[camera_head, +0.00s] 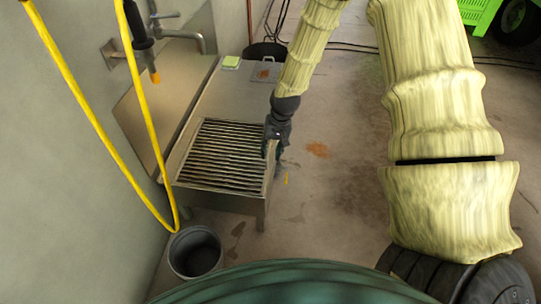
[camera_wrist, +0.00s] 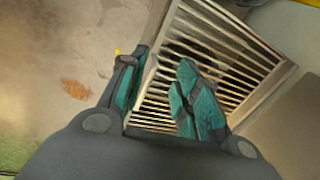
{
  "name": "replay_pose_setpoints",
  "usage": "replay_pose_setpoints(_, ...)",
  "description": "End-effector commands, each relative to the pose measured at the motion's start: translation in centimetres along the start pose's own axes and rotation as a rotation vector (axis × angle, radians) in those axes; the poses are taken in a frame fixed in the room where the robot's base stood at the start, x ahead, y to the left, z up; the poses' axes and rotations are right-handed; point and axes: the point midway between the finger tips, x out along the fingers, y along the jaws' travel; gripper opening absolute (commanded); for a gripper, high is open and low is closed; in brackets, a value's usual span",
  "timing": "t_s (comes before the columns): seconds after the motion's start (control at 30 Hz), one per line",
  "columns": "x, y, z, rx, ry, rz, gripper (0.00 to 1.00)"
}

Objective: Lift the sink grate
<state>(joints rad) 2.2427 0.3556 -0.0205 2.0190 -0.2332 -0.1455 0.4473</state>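The sink grate (camera_head: 225,155) is a panel of parallel metal bars set in the near end of the steel sink unit. It also shows in the wrist view (camera_wrist: 215,55), running under my gripper. My gripper (camera_head: 274,155) points down at the grate's right edge in the head view. In the wrist view, my gripper (camera_wrist: 161,63) has its two teal-padded fingers apart. The right finger is over the bars and the left finger is beyond the rim, over the floor side. No held object shows between them. I cannot tell whether either finger touches the grate.
The steel sink (camera_head: 226,92) stands against the left wall, with a tap (camera_head: 185,36) and a hanging yellow hose (camera_head: 150,130). A green-yellow sponge (camera_head: 231,62) lies on its top. A dark bucket (camera_head: 195,252) stands in front. The floor to the right is mostly clear.

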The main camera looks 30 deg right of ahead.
Motion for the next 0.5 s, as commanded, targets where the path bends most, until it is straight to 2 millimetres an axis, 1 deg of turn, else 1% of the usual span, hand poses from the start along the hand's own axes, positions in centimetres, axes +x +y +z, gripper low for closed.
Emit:
replay_pose_setpoints(0.03, 0.6, 0.1, -1.4, 0.016, 0.007, -0.007, 0.32)
replay_pose_setpoints(0.2, -0.6, 0.5, -5.0, 0.071, 0.013, -0.017, 0.32)
replay_pose_setpoints(0.33, -1.6, 0.7, -6.9, 0.100, 0.015, -0.020, 0.32)
replay_pose_setpoints(0.5, -2.5, 1.0, -8.0, 0.123, 0.013, -0.021, 0.32)
